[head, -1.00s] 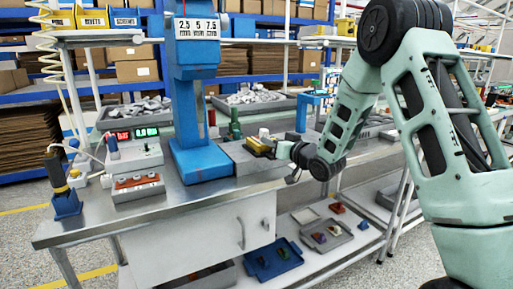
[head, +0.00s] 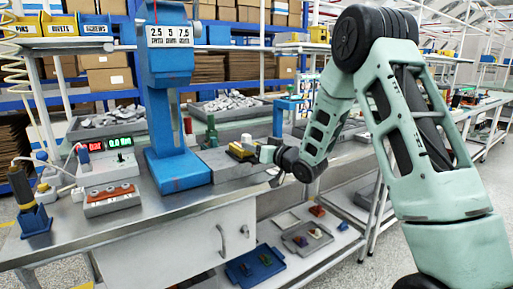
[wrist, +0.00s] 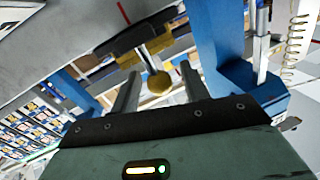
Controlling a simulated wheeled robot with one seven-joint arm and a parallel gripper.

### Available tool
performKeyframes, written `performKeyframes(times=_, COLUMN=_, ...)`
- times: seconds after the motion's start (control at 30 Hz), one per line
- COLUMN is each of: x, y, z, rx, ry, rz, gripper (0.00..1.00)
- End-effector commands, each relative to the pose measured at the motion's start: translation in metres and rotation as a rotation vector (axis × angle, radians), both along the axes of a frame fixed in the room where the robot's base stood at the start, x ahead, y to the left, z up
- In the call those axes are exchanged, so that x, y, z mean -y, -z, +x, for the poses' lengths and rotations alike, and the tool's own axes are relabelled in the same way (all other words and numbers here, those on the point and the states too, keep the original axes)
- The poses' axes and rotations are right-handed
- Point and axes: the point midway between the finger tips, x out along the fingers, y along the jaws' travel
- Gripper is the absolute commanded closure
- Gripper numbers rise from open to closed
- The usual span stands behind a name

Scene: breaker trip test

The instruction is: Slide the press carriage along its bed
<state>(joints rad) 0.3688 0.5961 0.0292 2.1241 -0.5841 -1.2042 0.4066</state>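The press carriage (head: 241,151) is a small dark and yellow block on the grey press bed (head: 226,167), beside the blue press (head: 170,110). In the wrist view the carriage (wrist: 128,38) has a round brass knob (wrist: 159,83) on a short stem. My gripper (head: 267,153) is at the carriage's right end in the head view. In the wrist view my gripper (wrist: 159,72) is open, its two fingers on either side of the knob, with a visible gap on each side. The far side of the carriage is hidden.
A meter box (head: 105,165) and a grey box with a red top (head: 111,198) stand left of the press. A green part (head: 211,130) stands behind the bed. Grey trays of parts lie further back. A blue tray (head: 255,264) is on the lower shelf.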

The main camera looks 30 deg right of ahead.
Motion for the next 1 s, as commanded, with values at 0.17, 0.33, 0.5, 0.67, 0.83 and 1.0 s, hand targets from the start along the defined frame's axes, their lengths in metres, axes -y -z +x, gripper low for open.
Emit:
performKeyframes(times=0.17, x=0.002, y=0.000, z=-0.009, rx=0.000, ry=0.001, rz=-0.001, gripper=0.55)
performKeyframes(times=0.33, x=0.009, y=0.000, z=-0.039, rx=-0.001, ry=0.004, rz=-0.001, gripper=0.55)
performKeyframes(times=0.5, x=0.017, y=0.001, z=-0.078, rx=-0.001, ry=0.004, rz=0.000, gripper=0.55)
performKeyframes(times=0.67, x=0.024, y=0.001, z=-0.115, rx=-0.001, ry=0.004, rz=0.001, gripper=0.55)
performKeyframes(times=0.83, x=0.030, y=0.001, z=-0.147, rx=0.000, ry=0.004, rz=0.000, gripper=0.55)
performKeyframes(times=1.0, x=0.034, y=0.001, z=-0.165, rx=0.000, ry=0.002, rz=-0.001, gripper=0.55)
